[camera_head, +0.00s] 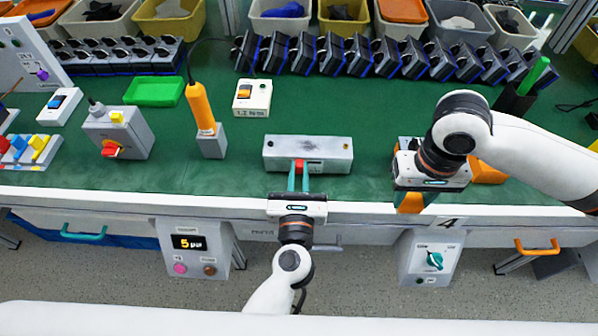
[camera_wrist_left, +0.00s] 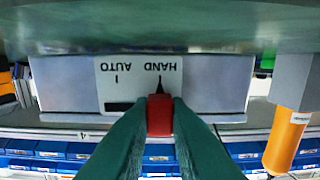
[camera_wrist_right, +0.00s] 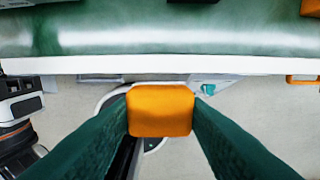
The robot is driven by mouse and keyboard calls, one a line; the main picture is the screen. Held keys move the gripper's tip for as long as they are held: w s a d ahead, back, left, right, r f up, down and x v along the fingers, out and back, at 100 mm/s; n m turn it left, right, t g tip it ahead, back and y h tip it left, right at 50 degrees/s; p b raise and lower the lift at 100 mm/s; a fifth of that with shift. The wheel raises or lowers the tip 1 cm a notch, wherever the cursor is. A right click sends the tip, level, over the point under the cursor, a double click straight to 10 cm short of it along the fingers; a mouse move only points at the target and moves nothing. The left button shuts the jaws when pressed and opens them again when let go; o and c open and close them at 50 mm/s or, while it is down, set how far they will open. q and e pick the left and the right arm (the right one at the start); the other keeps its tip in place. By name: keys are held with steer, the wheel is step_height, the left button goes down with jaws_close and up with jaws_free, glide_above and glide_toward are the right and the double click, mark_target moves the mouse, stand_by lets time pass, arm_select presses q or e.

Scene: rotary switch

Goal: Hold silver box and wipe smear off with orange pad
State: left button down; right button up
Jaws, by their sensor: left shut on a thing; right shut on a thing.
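The silver box (camera_head: 335,155) lies on the green bench mat near its front edge, with a dark smear (camera_head: 310,143) on its top. My left gripper (camera_head: 299,170) is shut on the red knob (camera_wrist_left: 160,115) on the box's front face. That face carries a HAND/AUTO label, upside down in the left wrist view. My right gripper (camera_wrist_right: 160,112) is shut on the orange pad (camera_wrist_right: 160,98). In the head view the pad (camera_head: 411,203) shows below the right gripper, at the bench's front edge, right of the box and apart from it.
An orange-handled tool (camera_head: 199,105) stands in a grey holder left of the box. A grey switch box (camera_head: 118,135) with a red knob is further left. Tilted dark bins line the back. An orange object (camera_head: 488,174) lies beside my right arm. Mat between box and right gripper is clear.

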arm_select(q)
steer(key=shift+f+b, duration=0.25)
steer(key=shift+b, duration=0.1)
stand_by(0.4)
steer(key=c, duration=1.1)
jaws_free()
steer(key=shift+c, duration=0.2)
jaws_close()
